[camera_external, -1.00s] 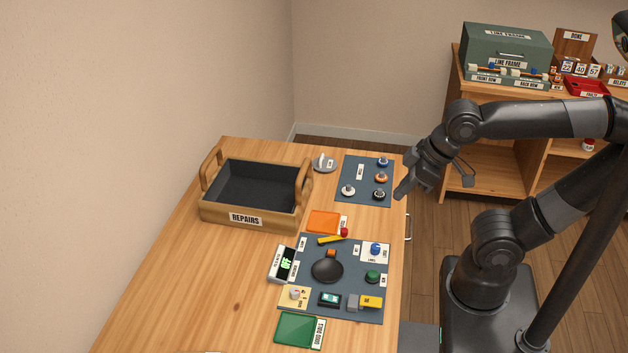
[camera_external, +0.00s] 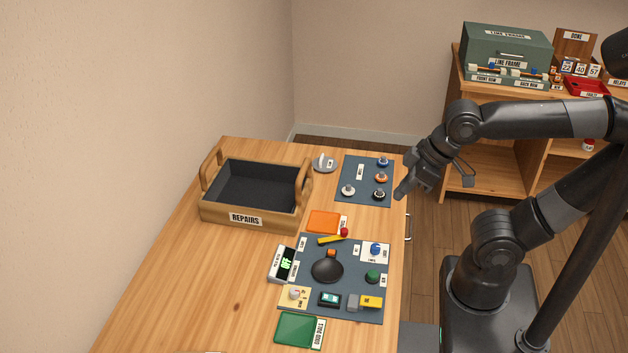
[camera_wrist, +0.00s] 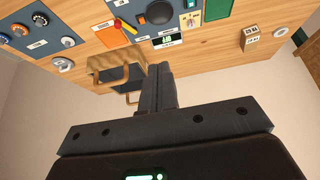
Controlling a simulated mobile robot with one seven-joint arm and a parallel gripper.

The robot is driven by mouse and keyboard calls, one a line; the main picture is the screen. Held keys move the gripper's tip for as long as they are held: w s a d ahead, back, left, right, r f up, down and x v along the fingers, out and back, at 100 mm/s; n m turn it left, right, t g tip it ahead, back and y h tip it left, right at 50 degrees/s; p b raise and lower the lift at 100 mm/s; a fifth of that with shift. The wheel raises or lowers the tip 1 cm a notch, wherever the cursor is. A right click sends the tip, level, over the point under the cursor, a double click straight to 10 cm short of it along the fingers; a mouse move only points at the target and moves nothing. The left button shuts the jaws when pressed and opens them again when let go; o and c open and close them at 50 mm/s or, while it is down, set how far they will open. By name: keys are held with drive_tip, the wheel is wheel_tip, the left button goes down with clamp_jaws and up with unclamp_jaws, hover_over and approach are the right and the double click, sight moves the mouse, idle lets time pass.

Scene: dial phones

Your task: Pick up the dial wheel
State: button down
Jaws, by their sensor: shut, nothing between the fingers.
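Several small dial-like parts with blue, orange, white and black centres stand on the upper blue mat (camera_external: 350,185), near the table's far right corner. A grey disc (camera_external: 325,162) with a pale upright piece lies just left of that mat. I cannot tell which of these is the dial wheel. In the wrist view, the white-centred part (camera_wrist: 67,41) and the grey disc (camera_wrist: 62,64) show at upper left. My gripper (camera_external: 401,192) is shut and empty, above and beside the table's right edge, right of the mat. Its closed fingers (camera_wrist: 160,70) also show in the wrist view.
A wooden REPAIRS tray (camera_external: 246,219) with a raised handle stands left of the mat. A lower blue mat (camera_external: 345,249) holds a black round part and several small pieces. Orange (camera_external: 323,221) and green (camera_external: 297,329) pads lie nearby.

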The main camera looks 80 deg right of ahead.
drive_tip(key=c, duration=1.3)
unclamp_jaws()
drive_tip(key=n+g, duration=0.4)
drive_tip(key=g, duration=0.2)
hover_over(379, 190)
drive_tip(key=f, duration=2.1)
drive_tip(key=shift+w+a, duration=0.15)
drive_tip(key=shift+w, duration=0.05)
drive_tip(key=shift+s+d+f, duration=0.15)
drive_tip(key=shift+f, duration=1.4)
drive_tip(key=shift+s+d+f, duration=0.1)
drive_tip(key=shift+f, duration=1.45)
